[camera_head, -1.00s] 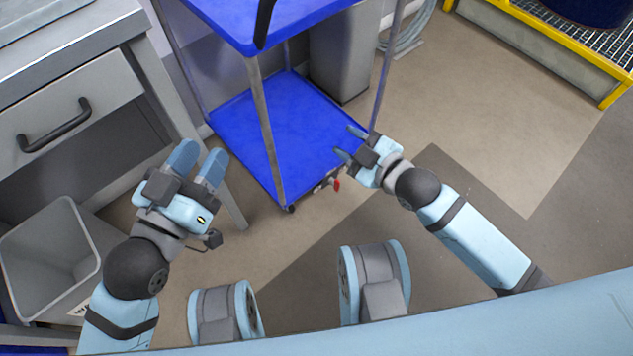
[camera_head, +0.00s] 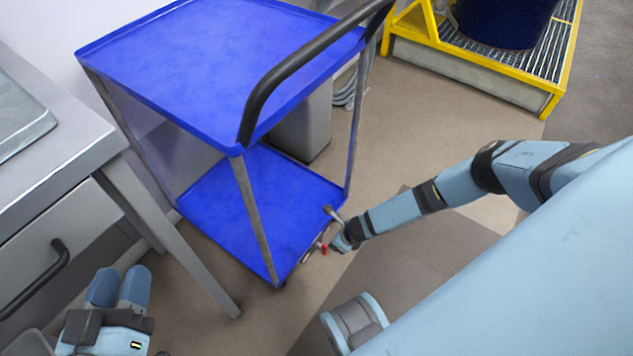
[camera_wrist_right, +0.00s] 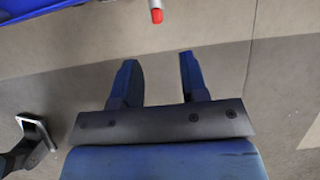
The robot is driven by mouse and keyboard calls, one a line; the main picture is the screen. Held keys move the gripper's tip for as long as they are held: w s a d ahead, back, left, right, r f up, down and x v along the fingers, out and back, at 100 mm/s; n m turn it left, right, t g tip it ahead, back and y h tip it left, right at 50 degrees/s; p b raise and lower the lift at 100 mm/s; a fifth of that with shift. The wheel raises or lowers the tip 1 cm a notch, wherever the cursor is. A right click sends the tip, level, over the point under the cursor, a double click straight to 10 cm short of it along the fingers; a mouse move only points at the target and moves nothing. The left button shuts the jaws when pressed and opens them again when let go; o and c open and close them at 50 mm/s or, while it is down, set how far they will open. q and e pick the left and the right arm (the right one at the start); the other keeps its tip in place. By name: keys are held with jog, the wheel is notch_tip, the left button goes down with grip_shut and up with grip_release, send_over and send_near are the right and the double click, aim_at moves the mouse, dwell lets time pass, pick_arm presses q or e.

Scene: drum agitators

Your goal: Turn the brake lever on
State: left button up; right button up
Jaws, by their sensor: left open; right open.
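The brake lever (camera_head: 323,248) has a red tip and sits low at the near right edge of the blue cart's bottom shelf. Its red tip (camera_wrist_right: 156,15) also shows at the top of the right wrist view. My right gripper (camera_wrist_right: 158,62) is open and empty, with the red tip ahead of its fingers, roughly in line with the gap and apart from them. In the head view the right gripper is small and partly hidden beside the lever. My left gripper (camera_head: 119,274) is open and empty at the lower left, away from the cart.
The blue cart (camera_head: 215,60) has a top shelf with a black handle (camera_head: 300,62) above the lower shelf (camera_head: 210,190). A grey bench with a drawer (camera_head: 45,245) stands at the left. A yellow-framed platform (camera_head: 470,62) is at the upper right. Floor right of the cart is open.

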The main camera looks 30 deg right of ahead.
aim_at(327, 248)
jog(key=b+x, duration=0.3)
jog(key=x, duration=0.2)
jog(key=shift+s+a+f, duration=0.1)
jog(key=shift+f, duration=0.15)
jog(key=b+x, duration=0.4)
jog(key=x, duration=0.2)
jog(key=shift+a+f, duration=0.1)
jog(key=shift+f, duration=0.05)
pick_arm(q)
jog(key=shift+w+a+f+m+t+h+b, duration=0.35)
jog(key=shift+w+f+m, duration=0.35)
jog(key=shift+m, duration=0.45)
jog(key=shift+w+a+f+m+t+h+b, duration=0.15)
jog(key=shift+w+a+f+m+b, duration=0.25)
jog(key=shift+w+f+m, duration=0.55)
pick_arm(e)
jog(key=shift+w+a+f, duration=0.1)
jog(key=shift+w+f, duration=0.4)
jog(key=shift+f, duration=0.15)
pick_arm(q)
jog(key=shift+s+r, duration=0.25)
jog(key=shift+r, duration=0.1)
pick_arm(e)
grip_shut()
